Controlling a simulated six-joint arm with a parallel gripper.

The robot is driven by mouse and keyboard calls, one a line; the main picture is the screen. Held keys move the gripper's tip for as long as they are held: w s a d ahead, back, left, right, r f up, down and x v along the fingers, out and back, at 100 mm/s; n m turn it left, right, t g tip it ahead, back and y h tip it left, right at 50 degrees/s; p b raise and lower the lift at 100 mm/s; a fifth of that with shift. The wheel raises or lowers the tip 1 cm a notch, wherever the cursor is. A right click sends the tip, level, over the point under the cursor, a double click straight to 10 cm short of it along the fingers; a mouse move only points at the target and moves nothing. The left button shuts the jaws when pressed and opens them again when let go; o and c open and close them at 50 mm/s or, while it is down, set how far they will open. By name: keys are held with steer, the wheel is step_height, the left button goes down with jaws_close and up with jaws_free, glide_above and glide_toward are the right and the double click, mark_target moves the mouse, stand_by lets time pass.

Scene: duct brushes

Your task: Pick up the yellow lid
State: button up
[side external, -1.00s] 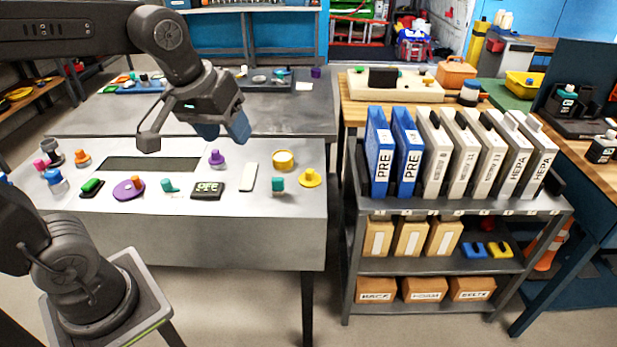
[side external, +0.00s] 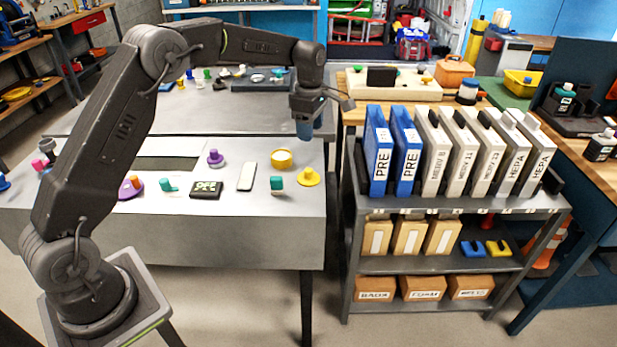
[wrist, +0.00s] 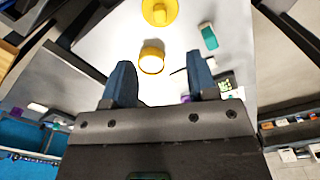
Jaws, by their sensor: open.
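Two yellow pieces lie near the right end of the grey bench. One is a short round yellow lid-like piece (side external: 282,158), which also shows in the wrist view (wrist: 151,62) between the fingertips in the picture. The other is a flat yellow disc with a raised knob (side external: 309,177), at the top of the wrist view (wrist: 159,12). I cannot tell for sure which is the lid meant. My gripper (side external: 304,130) points down above the bench's right end, apart from both pieces. In the wrist view its blue fingers (wrist: 160,58) are apart with nothing held.
A teal piece (side external: 277,183), a white bar (side external: 247,177), a dark display box (side external: 206,189) and a purple knobbed piece (side external: 215,158) lie nearby. A shelf with upright blue (side external: 378,150) and grey binder-like cases stands to the right, across a gap.

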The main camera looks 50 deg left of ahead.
glide_above(308, 170)
steer(key=f, duration=0.8)
steer(key=shift+w+d, duration=0.1)
steer(key=shift+d, duration=0.1)
steer(key=shift+a+f, duration=0.2)
steer(key=shift+f, duration=2.5)
jaws_close()
steer(key=shift+r, duration=0.1)
